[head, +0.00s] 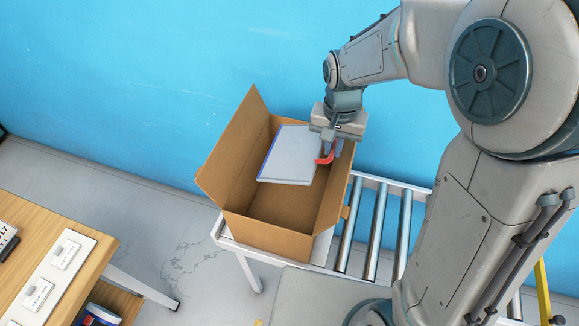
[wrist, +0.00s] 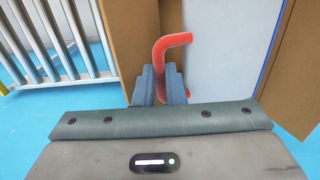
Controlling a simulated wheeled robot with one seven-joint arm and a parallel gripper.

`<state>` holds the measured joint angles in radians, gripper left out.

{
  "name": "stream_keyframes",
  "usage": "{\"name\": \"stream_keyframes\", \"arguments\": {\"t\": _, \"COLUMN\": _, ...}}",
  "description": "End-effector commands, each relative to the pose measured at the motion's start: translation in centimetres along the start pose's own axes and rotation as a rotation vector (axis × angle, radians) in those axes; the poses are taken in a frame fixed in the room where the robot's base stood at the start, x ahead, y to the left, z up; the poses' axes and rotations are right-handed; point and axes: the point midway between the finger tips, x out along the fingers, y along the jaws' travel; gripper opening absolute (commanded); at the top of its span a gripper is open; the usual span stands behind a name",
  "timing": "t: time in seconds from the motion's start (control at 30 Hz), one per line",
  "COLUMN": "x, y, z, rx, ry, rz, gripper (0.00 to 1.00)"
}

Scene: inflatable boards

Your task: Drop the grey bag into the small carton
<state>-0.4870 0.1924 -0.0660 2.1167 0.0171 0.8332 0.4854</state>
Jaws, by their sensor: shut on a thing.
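The grey bag (head: 288,155) is a flat pale grey slab with a blue edge, within the outline of the carton's opening in the head view. It also shows in the wrist view (wrist: 225,45). My gripper (head: 332,143) is over the carton's right back side, its blue fingers (wrist: 160,86) shut on a bent red handle (wrist: 168,44). The handle lies against the bag's right side; its join is hidden. The small carton (head: 262,236) is brown cardboard with open flaps. I cannot tell whether the bag touches its inside.
The carton stands at the left end of a roller conveyor (head: 378,228) beside a blue wall (head: 130,80). A wooden table (head: 30,240) with a white labelled strip (head: 48,280) is at the lower left. Grey floor lies between table and conveyor.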

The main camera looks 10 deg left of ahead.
Motion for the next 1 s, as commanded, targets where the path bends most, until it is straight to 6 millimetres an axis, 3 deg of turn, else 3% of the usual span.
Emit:
{"name": "stream_keyframes", "arguments": {"t": 0.27, "x": 1.5, "y": 0.1, "z": 0.0, "rx": 0.002, "ry": 0.0, "rz": 0.0, "gripper": 0.0}}
{"name": "stream_keyframes", "arguments": {"t": 0.63, "x": 5.7, "y": 0.1, "z": -0.1, "rx": 0.004, "ry": 0.0, "rz": 0.0, "gripper": 0.0}}
{"name": "stream_keyframes", "arguments": {"t": 0.97, "x": 6.0, "y": 0.1, "z": -0.1, "rx": 0.004, "ry": 0.001, "rz": 0.0, "gripper": 0.0}}
{"name": "stream_keyframes", "arguments": {"t": 1.0, "x": 6.0, "y": 0.1, "z": -0.1, "rx": 0.004, "ry": 0.001, "rz": 0.0, "gripper": 0.13}}
